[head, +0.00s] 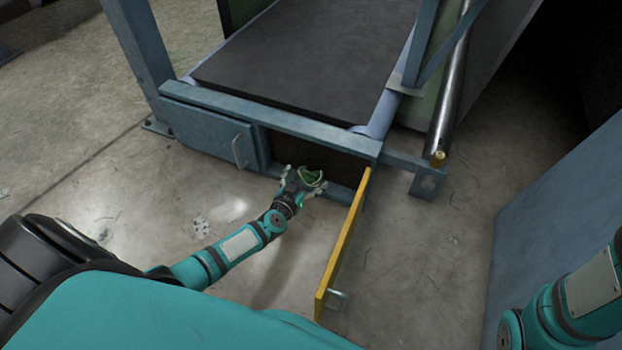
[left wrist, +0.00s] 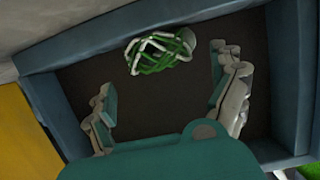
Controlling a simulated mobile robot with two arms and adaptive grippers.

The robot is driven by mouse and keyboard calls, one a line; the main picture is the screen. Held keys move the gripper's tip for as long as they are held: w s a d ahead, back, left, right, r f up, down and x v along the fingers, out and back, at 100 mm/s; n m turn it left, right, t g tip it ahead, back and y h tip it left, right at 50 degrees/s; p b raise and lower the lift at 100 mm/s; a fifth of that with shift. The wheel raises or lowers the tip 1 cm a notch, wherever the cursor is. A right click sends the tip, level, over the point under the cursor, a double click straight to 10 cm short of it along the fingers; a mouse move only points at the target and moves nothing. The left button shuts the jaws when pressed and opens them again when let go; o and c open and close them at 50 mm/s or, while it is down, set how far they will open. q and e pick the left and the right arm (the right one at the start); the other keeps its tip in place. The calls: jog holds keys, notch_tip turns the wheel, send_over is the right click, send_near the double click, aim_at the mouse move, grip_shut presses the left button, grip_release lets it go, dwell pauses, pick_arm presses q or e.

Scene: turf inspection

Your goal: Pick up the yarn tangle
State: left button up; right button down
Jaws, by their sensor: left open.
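The yarn tangle (left wrist: 158,52) is a loose bundle of green and white strands. It lies on the dark floor of an open compartment in the left wrist view, near the far wall. In the head view the green tangle (head: 310,176) shows just beyond my left gripper (head: 304,184). My left gripper also shows in the left wrist view (left wrist: 168,100), with its fingers spread wide and nothing between them. The tangle lies ahead of the fingertips, between their lines, apart from both. My right arm shows at the right edge of the head view, but its gripper is out of frame.
The compartment has a blue metal frame (head: 285,125). A yellow door (head: 343,245) stands open to the right of my left arm. A closed blue door (head: 215,138) with a handle is to the left. A dark belt (head: 310,50) lies above. A blue panel stands at the right.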

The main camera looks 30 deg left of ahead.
aim_at(308, 175)
pick_arm(q)
jog(key=b+x, duration=0.3)
jog(key=x, duration=0.1)
jog(key=shift+f, duration=0.2)
jog(key=shift+w, duration=0.4)
jog(key=shift+a, duration=0.1)
jog(key=c, duration=1.1)
